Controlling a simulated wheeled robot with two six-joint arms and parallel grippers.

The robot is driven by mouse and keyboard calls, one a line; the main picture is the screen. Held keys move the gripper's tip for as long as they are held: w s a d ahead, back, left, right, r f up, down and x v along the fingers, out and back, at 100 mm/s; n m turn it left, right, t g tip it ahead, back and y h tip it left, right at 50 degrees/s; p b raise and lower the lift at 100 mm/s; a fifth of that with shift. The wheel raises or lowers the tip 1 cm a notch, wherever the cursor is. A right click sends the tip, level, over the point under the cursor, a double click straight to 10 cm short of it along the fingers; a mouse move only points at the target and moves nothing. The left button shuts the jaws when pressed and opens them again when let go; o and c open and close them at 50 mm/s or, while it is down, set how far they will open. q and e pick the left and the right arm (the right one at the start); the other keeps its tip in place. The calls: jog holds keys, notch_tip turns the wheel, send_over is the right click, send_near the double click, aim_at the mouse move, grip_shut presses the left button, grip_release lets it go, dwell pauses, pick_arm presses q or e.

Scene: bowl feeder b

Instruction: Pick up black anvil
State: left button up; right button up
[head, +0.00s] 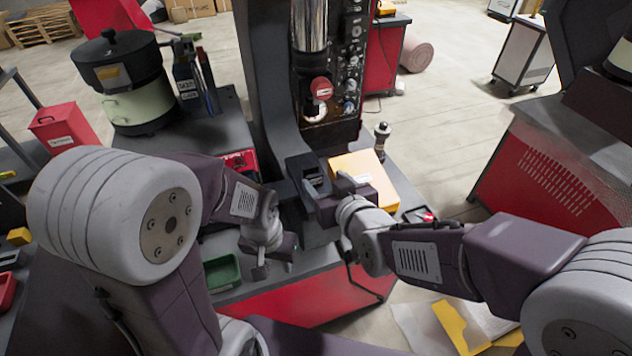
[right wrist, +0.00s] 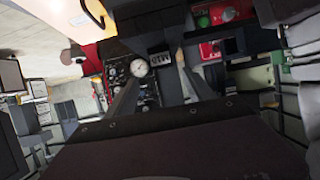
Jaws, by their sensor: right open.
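A dark block with a small pale label, which looks like the black anvil (head: 308,170), sits at the foot of the black press in the head view. In the right wrist view a dark labelled piece (right wrist: 159,58) shows between my finger tips, probably the same block. My right gripper (head: 318,191) is open close in front of it; its two fingers (right wrist: 158,72) spread wide in the wrist view. I cannot tell whether they touch it. My left gripper (head: 272,262) hangs lower left over the bench, pointing down; its jaw state is unclear.
A yellow box (head: 366,178) stands right beside my right gripper. A green tray (head: 222,272) lies near my left gripper. A bowl feeder (head: 128,85) and a red box (head: 63,128) are at left. The press column (head: 262,85) rises behind.

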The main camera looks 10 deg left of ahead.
aim_at(311, 169)
jog(key=shift+w+a+f, duration=0.3)
jog(key=shift+w+a, duration=0.2)
jog(key=shift+a, duration=0.15)
jog(key=shift+w+a+f, duration=0.25)
jog(key=shift+w+a, duration=0.25)
jog(key=shift+a, duration=0.1)
jog(key=shift+w+a+f, duration=0.1)
jog(key=shift+w+a, duration=0.05)
jog(key=shift+w, duration=0.3)
jog(key=p+x, duration=0.1)
jog(key=x, duration=0.3)
jog(key=shift+w+a+f+p, duration=0.1)
jog(key=shift+w+f+p, duration=0.05)
jog(key=shift+w+p, duration=0.15)
jog(key=shift+a+f, duration=0.1)
jog(key=shift+c, duration=1)
jog(key=c, duration=0.5)
pick_arm(q)
jog(key=shift+s+a+r, duration=0.1)
jog(key=shift+a+r, duration=0.05)
jog(key=shift+r, duration=0.25)
jog(key=shift+s+a+r, duration=0.1)
jog(key=shift+r, duration=0.3)
pick_arm(e)
grip_shut()
